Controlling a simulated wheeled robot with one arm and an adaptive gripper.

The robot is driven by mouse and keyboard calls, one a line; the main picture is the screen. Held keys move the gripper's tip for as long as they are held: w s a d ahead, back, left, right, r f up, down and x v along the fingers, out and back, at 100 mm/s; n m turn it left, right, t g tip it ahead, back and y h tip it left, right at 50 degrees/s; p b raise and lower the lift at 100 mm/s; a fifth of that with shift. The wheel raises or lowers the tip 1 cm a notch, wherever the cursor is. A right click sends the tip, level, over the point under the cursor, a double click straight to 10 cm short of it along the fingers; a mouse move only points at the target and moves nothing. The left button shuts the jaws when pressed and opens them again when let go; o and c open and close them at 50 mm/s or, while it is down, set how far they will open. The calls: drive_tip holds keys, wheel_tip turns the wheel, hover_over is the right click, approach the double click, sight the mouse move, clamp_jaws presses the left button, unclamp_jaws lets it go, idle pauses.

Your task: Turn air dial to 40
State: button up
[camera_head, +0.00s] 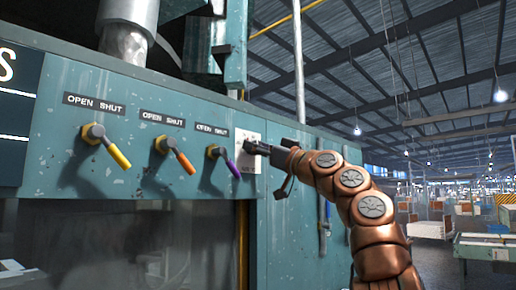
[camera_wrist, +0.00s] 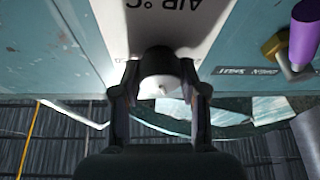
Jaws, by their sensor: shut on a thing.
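The air dial (camera_wrist: 160,84) is a round knob with a pale face, set on a white plate (camera_wrist: 120,22) lettered "AIR °C" in the wrist view. My gripper (camera_wrist: 157,90) is shut on the dial, with one finger on each side of it. In the head view my gripper (camera_head: 255,148) reaches the white plate (camera_head: 247,136) at the right of the lever row and hides the dial there. The dial's scale and setting cannot be read in either view.
A purple lever (camera_head: 232,167) stands close left of the plate, and it also shows in the wrist view (camera_wrist: 305,30). An orange lever (camera_head: 182,160) and a yellow lever (camera_head: 116,154) are further left. Blue pipes (camera_head: 324,215) run down the teal panel at right. The hall beyond is open.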

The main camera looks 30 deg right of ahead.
drive_tip(key=shift+s+r, duration=0.1)
drive_tip(key=o, duration=1.1)
drive_tip(key=shift+o, duration=0.2)
drive_tip(key=shift+s+d, duration=0.1)
drive_tip(key=v, duration=1.1)
drive_tip(key=shift+s+f, duration=0.25)
drive_tip(key=shift+s, duration=0.05)
idle(0.5)
